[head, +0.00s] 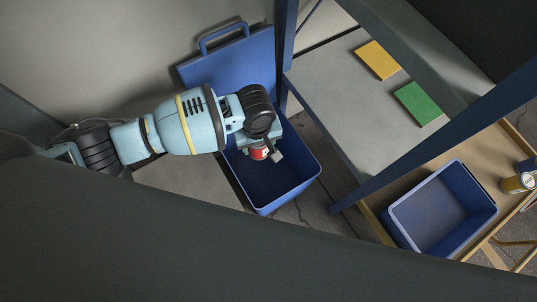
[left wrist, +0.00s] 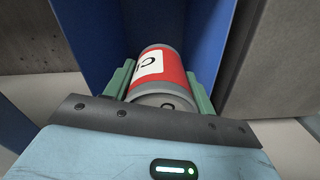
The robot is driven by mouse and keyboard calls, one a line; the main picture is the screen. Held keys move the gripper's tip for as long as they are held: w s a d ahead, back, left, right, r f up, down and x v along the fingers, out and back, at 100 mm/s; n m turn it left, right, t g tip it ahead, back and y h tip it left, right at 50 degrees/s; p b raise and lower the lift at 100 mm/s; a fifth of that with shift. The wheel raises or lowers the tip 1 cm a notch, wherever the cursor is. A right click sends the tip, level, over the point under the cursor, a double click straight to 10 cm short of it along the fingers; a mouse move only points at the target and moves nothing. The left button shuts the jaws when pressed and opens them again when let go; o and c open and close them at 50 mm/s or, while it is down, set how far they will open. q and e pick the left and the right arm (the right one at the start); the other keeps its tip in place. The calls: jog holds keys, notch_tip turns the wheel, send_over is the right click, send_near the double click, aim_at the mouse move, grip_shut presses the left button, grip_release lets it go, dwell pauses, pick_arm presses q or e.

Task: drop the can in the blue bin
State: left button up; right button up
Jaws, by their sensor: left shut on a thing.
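A red can (head: 259,153) with a white label is held between the fingers of my left gripper (head: 263,150). In the left wrist view the can (left wrist: 164,75) lies between the two green fingers of the gripper (left wrist: 160,88), with its silver end facing the camera. The blue bin (head: 270,190) stands on the floor with its lid (head: 230,68) raised at the back. The gripper and can are over the bin's opening, and the blue walls (left wrist: 75,30) show around the can in the left wrist view. My right gripper is not in view.
A blue-framed rack stands to the right, with a yellow block (head: 377,60) and a green block (head: 415,103) on its grey shelf (head: 340,100). A blue tub (head: 405,235) and a yellow can (head: 512,184) are on a wooden surface at the lower right.

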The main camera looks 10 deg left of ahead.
pick_arm(q)
jog(key=o, duration=0.8)
jog(key=shift+r, duration=0.1)
jog(key=o, duration=0.5)
jog(key=shift+o, duration=0.3)
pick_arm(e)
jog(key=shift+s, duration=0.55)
pick_arm(q)
jog(key=shift+r+p, duration=2.05)
jog(key=shift+r, duration=1.8)
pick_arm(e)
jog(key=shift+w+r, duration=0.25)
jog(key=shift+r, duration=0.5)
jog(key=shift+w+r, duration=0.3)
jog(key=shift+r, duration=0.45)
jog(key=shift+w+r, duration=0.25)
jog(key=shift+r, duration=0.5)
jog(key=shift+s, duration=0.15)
pick_arm(q)
jog(key=shift+s+d, duration=0.1)
